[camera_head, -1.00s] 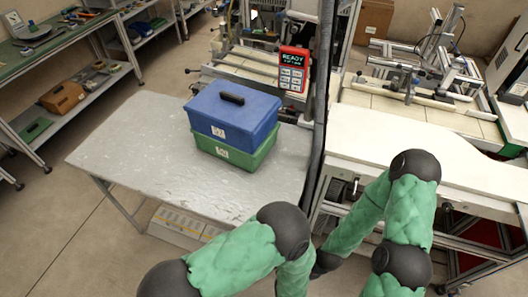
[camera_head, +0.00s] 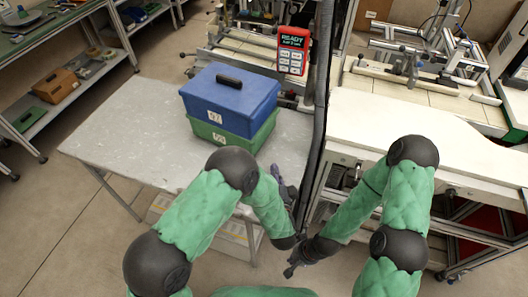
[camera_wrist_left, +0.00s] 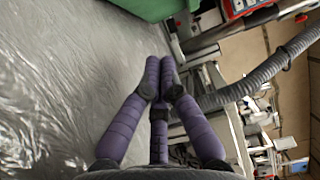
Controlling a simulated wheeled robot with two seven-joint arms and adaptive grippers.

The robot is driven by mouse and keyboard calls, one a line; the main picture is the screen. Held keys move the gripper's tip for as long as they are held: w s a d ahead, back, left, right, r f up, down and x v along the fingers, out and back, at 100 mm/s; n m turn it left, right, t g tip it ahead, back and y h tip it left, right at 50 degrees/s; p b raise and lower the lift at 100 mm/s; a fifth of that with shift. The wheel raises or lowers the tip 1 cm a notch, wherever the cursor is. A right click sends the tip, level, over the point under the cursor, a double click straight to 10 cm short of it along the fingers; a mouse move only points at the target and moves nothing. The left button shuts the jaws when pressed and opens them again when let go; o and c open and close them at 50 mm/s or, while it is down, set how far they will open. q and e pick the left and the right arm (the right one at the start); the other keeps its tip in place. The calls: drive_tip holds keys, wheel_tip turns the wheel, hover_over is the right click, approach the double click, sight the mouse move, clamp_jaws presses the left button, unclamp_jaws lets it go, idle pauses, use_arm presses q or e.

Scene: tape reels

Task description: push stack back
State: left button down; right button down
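A stack of two boxes stands on the grey table (camera_head: 120,130). A blue lidded box (camera_head: 225,102) with a dark handle sits on a green box (camera_head: 238,139); both have white labels. The green box's edge shows at the top of the left wrist view (camera_wrist_left: 150,8). My left gripper (camera_head: 284,188) is near the table's right front edge, in front and right of the stack, apart from it. Its purple fingers (camera_wrist_left: 161,72) come together at the tips with nothing between them. My right gripper (camera_head: 292,270) is lower, in front of the table; its fingers are too small to read.
A dark vertical post with a cable (camera_head: 318,120) rises at the table's right edge. A red device reading READY (camera_head: 293,52) hangs behind the stack. A white bench (camera_head: 430,140) stands on the right. The table's left part is clear.

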sight(259, 144)
use_arm(q)
drive_tip(key=w, duration=0.2)
drive_tip(key=w+b, duration=0.1)
drive_tip(key=w, duration=0.1)
drive_tip(key=w+a, duration=0.1)
drive_tip(key=w, duration=0.1)
drive_tip(key=shift+w, duration=0.3)
drive_tip(key=shift+w+a+b, duration=0.5)
drive_tip(key=shift+w+a, duration=0.25)
drive_tip(key=shift+a, duration=0.05)
drive_tip(key=shift+w+a, duration=0.5)
drive_tip(key=shift+a, duration=0.15)
drive_tip(key=shift+w+a, duration=0.75)
drive_tip(key=shift+a, duration=0.15)
